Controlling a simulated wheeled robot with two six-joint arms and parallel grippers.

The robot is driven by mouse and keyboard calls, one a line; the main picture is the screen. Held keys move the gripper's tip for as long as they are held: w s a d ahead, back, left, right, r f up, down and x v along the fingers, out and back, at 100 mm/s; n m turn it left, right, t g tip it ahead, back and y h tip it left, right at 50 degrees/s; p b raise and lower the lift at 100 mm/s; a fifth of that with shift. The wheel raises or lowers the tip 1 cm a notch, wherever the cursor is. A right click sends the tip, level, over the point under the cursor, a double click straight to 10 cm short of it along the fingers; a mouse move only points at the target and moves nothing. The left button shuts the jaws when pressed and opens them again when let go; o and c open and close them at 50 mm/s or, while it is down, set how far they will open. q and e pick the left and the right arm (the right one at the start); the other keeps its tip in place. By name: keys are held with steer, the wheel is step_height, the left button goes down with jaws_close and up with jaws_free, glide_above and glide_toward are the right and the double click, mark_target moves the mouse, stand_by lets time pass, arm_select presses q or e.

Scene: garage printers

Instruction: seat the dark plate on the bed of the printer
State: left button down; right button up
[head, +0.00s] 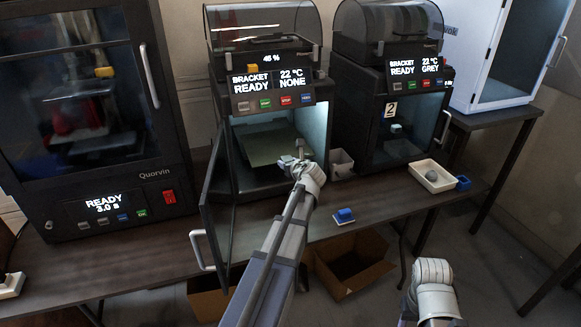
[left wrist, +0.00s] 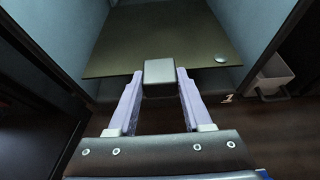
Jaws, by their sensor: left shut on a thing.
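The dark plate (head: 268,146) is a flat olive-grey sheet inside the lit chamber of the middle printer (head: 226,150). My left gripper (head: 299,160) is at the chamber opening, at the plate's front edge. In the left wrist view, my left gripper (left wrist: 159,78) is shut on a grey block-like tab at the front of the plate (left wrist: 165,40). A small round light spot lies near the plate's right corner. The bed under the plate is hidden, so I cannot tell whether the plate touches it. My right gripper's fingers are not seen.
The printer's door (head: 215,205) hangs open to the left. A larger printer (head: 90,130) stands left and another printer (head: 400,120) right. A small white bin (head: 341,164), a blue block (head: 344,215) and a white tray (head: 446,184) are on the bench. A cardboard box (head: 350,270) sits below.

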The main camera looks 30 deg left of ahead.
mark_target(278, 150)
arm_select(q)
steer(key=shift+w+a, duration=1.2)
steer(key=shift+a, duration=0.2)
steer(key=shift+w+a, duration=1.2)
steer(key=shift+a, duration=0.25)
steer(key=shift+w+a, duration=1.2)
steer(key=shift+a, duration=0.2)
steer(key=shift+w+a+f, duration=0.2)
steer(key=shift+a, duration=0.05)
steer(key=shift+w+a+f+b, duration=0.15)
steer(key=shift+b, duration=0.25)
steer(key=shift+f+b, duration=0.75)
steer(key=shift+f, duration=0.05)
steer(key=shift+c, duration=1.2)
jaws_free()
